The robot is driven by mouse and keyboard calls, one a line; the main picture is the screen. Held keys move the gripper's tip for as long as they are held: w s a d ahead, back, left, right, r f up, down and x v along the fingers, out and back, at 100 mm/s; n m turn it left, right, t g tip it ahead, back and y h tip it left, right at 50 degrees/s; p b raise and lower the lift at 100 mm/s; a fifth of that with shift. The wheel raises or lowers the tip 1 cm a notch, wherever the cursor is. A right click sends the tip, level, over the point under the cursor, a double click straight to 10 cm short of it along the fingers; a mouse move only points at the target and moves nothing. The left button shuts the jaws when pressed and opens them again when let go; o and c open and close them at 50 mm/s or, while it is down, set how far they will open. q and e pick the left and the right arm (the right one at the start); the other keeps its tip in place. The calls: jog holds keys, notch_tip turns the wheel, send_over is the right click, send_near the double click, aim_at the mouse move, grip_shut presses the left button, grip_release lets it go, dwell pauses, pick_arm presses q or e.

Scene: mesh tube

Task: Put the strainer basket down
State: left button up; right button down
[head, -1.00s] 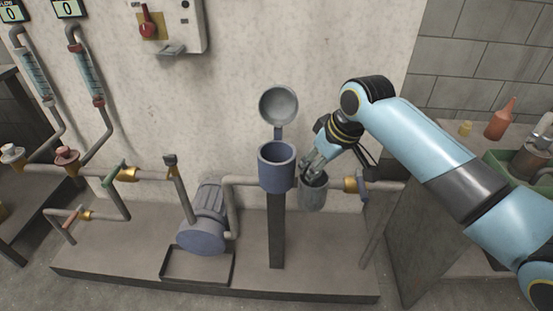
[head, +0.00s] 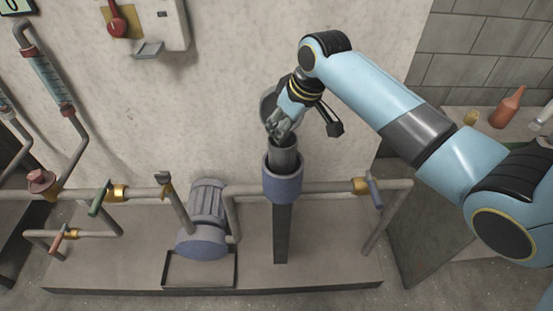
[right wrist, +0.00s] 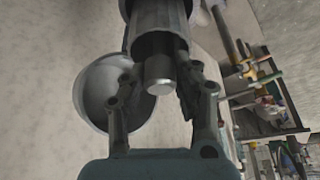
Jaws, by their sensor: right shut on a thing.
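The strainer basket (head: 285,160), a grey cylinder, is upright at the mouth of the blue strainer housing (head: 283,186). Its lower part is hidden by the housing, and its upper part stands above the rim. My right gripper (head: 281,134) is above it, shut on the basket's top. In the right wrist view the fingers (right wrist: 160,95) are on both sides of a short pale stub, with the grey basket (right wrist: 158,45) beyond. The round open lid (right wrist: 98,90) is behind the gripper, and mostly hidden in the head view (head: 267,108). My left gripper is not in view.
The housing stands on a post on a low plinth (head: 330,270). A blue-grey pump (head: 205,220) is to its left, and a pipe with a valve handle (head: 375,192) is to its right. An orange bottle (head: 508,107) stands on a bench at the far right.

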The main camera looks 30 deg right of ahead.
aim_at(283, 151)
notch_tip(283, 151, down, 7)
jog(key=shift+s+f+b, duration=0.1)
jog(key=shift+s+b, duration=0.05)
jog(key=shift+b, duration=0.25)
jog(key=shift+f, duration=0.1)
jog(key=c, duration=1)
grip_release()
